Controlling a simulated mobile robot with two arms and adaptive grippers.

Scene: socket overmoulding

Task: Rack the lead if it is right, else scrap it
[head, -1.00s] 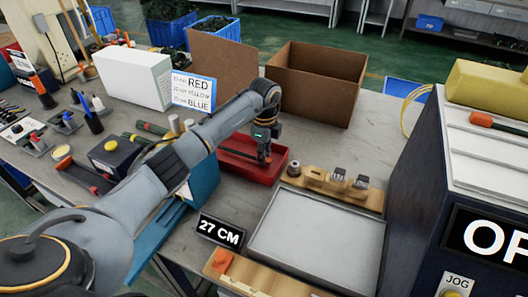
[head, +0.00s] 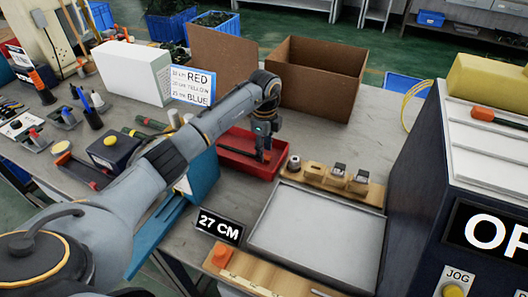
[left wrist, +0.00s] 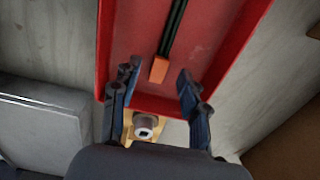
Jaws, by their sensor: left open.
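The lead (left wrist: 173,32) is a black cable with an orange end (left wrist: 159,69), lying in a red tray (head: 250,168). The tray also fills much of the left wrist view (left wrist: 225,60). My left gripper (head: 264,152) is over the right part of the tray, pointing down. In the left wrist view its fingers (left wrist: 157,88) are spread and empty, with the orange end between and just beyond the tips. The lead's far end is out of that view. A sign reads 27 CM (head: 219,226). A card (head: 193,88) lists lengths with RED, YELLOW and BLUE. My right gripper is not seen.
A wooden block with small fittings (head: 326,178) stands right of the red tray. A pale flat tray (head: 315,235) lies in front. An open cardboard box (head: 318,80) is behind. A dark machine (head: 425,180) closes off the right. A wooden strip (head: 260,285) lies along the front edge.

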